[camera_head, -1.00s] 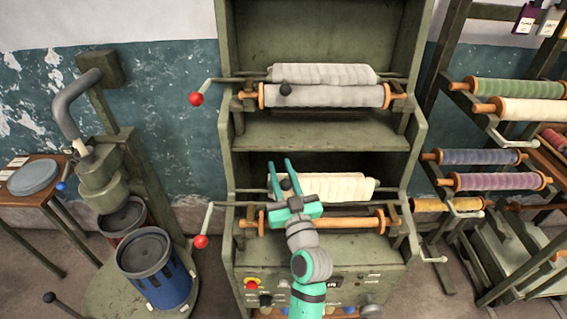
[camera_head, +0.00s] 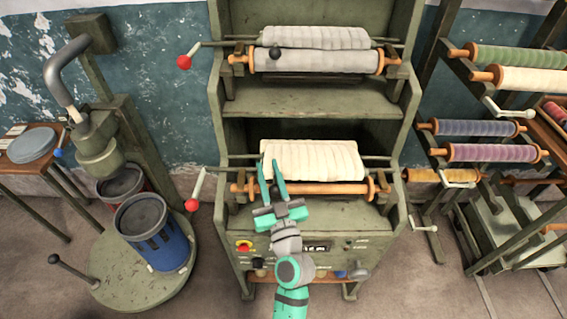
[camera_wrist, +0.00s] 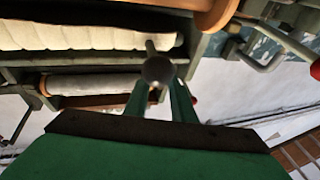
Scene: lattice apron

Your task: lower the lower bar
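The lower station of the green machine holds a cream padded roll (camera_head: 325,160) above a bare wooden roller (camera_head: 325,188). I cannot tell for sure which part is the lower bar. In the wrist view a black ball knob (camera_wrist: 158,70) on a short stem stands at the fingertips of my gripper (camera_wrist: 160,95). The cream roll also shows there (camera_wrist: 80,36). In the head view my gripper (camera_head: 271,168) is in front of the left part of the cream roll and roller. Its two fingers are apart. Whether they touch the knob is unclear; the fingers partly hide it in the head view.
The upper station has a grey roll (camera_head: 330,60) with a black knob (camera_head: 275,52). Red-ended cranks (camera_head: 192,204) stick out left. A blue drum (camera_head: 155,235) stands left, and a rack of spools (camera_head: 485,152) stands right.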

